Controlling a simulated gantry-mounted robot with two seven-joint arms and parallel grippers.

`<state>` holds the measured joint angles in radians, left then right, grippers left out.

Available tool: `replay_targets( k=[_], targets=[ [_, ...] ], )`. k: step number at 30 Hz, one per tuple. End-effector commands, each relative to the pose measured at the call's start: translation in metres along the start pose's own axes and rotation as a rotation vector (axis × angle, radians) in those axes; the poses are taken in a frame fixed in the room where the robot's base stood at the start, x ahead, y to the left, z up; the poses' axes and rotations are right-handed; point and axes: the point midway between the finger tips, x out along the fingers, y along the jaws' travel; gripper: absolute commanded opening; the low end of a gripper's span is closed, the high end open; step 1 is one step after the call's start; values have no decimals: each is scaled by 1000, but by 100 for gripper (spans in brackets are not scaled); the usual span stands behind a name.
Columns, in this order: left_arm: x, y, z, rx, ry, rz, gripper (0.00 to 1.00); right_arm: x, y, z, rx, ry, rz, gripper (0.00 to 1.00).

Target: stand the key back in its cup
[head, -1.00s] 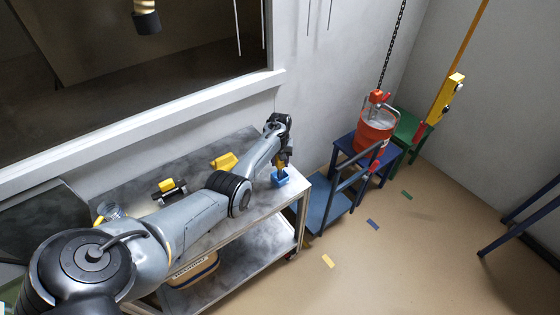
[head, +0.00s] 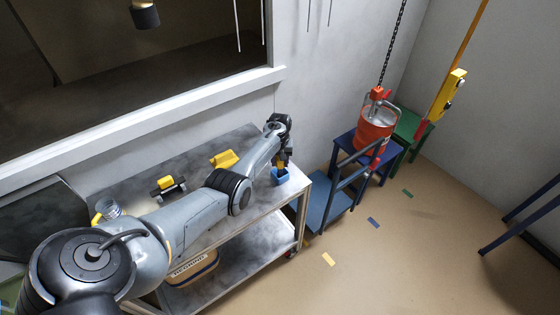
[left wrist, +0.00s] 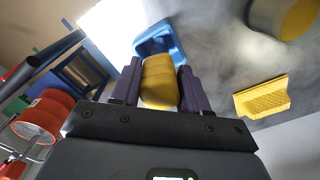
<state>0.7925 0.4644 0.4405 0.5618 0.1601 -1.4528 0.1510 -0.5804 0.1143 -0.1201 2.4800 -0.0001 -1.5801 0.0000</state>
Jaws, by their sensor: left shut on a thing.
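My left gripper (head: 283,160) is over the far right corner of the metal cart. It is shut on the key, whose thick yellow body (left wrist: 160,82) shows between the dark fingers in the left wrist view. The blue cup (head: 280,177) stands on the cart top directly below the fingers. In the left wrist view the cup (left wrist: 178,47) lies just beyond the key, and the key overlaps its near edge. The key's lower end is hidden, so I cannot tell whether it is inside the cup. My right gripper is not in view.
On the cart top (head: 215,225) are a yellow block (head: 224,160), a black holder with a yellow part (head: 172,188) and a glass jar (head: 108,209). Right of the cart stand blue steps (head: 327,205) and a red drum (head: 374,130) under a chain. Open floor lies to the front right.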

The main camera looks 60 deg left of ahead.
Motion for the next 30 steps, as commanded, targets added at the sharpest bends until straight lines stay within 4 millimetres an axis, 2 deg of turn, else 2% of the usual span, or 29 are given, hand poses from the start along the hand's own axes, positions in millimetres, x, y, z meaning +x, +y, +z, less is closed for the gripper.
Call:
replay_targets(
  k=[2, 3, 8, 9, 20, 23, 30],
  targets=[
    [2, 0, 0, 0, 1, 1, 0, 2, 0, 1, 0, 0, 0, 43],
    [1, 0, -1, 0, 1, 1, 47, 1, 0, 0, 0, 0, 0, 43],
    [1, 0, 0, 0, 1, 0, 72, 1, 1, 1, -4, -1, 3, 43],
    [1, 0, 0, 0, 1, 0, 74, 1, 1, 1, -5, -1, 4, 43],
    [-3, 0, 0, 0, 1, 0, 74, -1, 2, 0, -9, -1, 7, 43],
    [-13, 0, 0, 0, 1, -1, 74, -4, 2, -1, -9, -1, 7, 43],
    [-52, 0, -1, 0, 4, 0, 74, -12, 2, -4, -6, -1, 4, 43]
  ],
)
